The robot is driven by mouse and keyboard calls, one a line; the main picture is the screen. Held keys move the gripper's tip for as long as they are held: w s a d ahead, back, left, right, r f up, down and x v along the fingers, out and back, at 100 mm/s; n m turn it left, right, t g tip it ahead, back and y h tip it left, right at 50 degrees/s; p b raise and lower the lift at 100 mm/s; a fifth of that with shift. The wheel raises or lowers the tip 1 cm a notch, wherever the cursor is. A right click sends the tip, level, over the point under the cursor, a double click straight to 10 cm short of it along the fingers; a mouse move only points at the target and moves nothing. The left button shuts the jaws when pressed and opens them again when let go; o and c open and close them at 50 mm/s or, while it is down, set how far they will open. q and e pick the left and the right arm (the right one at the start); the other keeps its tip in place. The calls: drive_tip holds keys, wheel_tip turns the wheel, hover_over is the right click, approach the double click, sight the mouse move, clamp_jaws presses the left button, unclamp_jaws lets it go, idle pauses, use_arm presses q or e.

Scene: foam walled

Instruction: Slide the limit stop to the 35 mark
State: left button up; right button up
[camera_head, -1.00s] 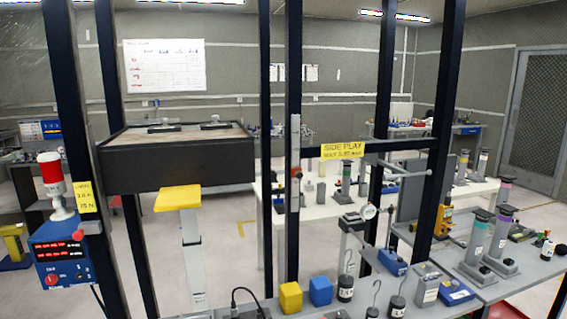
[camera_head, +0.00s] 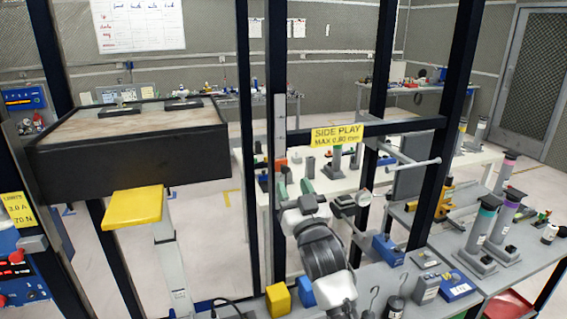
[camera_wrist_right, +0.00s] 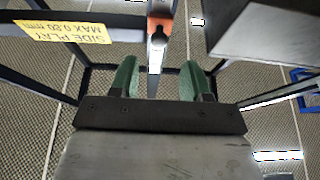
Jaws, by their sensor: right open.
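A small orange piece, which looks like the limit stop (camera_head: 281,164), sits on a narrow upright grey scale rail (camera_head: 280,120) fixed to a dark post. Its marks are too small to read. My right gripper (camera_head: 294,187) is open just below the orange piece, its green fingertips pointing toward the rail. In the right wrist view, the rail (camera_wrist_right: 156,58) shows between the two green fingers (camera_wrist_right: 158,78), with a gap on both sides. The orange stop (camera_wrist_right: 161,10) is at the top edge there, partly cut off. My left gripper is not in view.
A yellow "SIDE PLAY" label (camera_head: 337,135) is on a dark crossbar right of the rail. A large dark box (camera_head: 130,155) stands left, with a yellow block (camera_head: 134,207) under it. A bench with weights and a blue block (camera_head: 387,250) lies right.

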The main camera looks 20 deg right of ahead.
sight(286, 171)
drive_tip(key=p+x, duration=0.1)
drive_tip(key=x, duration=0.4)
drive_tip(key=shift+w+d+f, duration=0.15)
drive_tip(key=shift+w, duration=0.05)
drive_tip(key=shift+w+r+p, duration=0.2)
drive_tip(key=shift+w+p, duration=0.1)
drive_tip(key=shift+w, duration=0.35)
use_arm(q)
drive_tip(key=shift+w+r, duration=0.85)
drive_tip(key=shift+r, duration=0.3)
